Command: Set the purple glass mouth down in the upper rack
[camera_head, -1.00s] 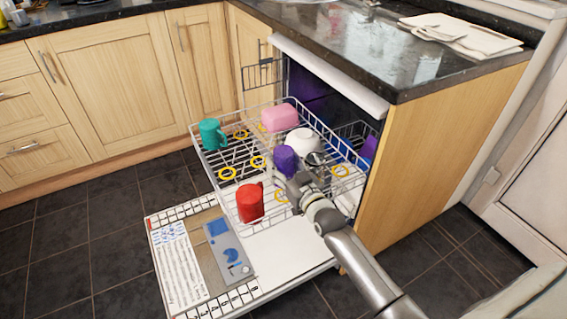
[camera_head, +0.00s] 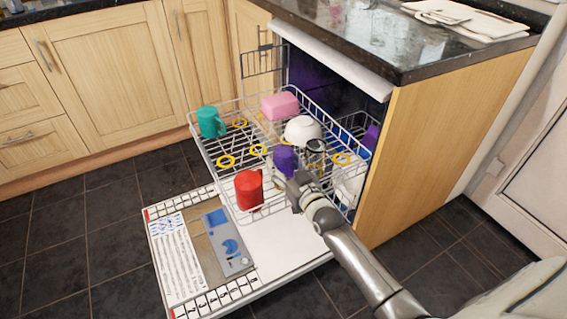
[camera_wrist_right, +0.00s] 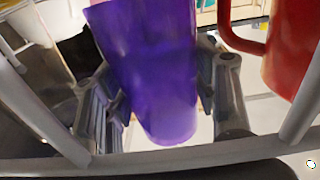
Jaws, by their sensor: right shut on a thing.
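The purple glass (camera_head: 285,160) is in my right gripper (camera_head: 297,182), over the near right part of the pulled-out upper rack (camera_head: 222,186). In the right wrist view the purple glass (camera_wrist_right: 150,70) fills the middle, with the fingers of my right gripper (camera_wrist_right: 160,100) on both sides of it. Rack wires pass close in front of it there. I cannot tell whether the glass touches the rack floor. My left gripper is not in view.
In the rack stand a red mug (camera_head: 249,190) left of the glass, a teal mug (camera_head: 210,122), a pink box-like item (camera_head: 280,105), a white bowl (camera_head: 302,129) and a clear glass (camera_head: 316,150). Several yellow rings (camera_head: 226,161) mark spots. The open dishwasher door (camera_head: 285,244) lies below.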

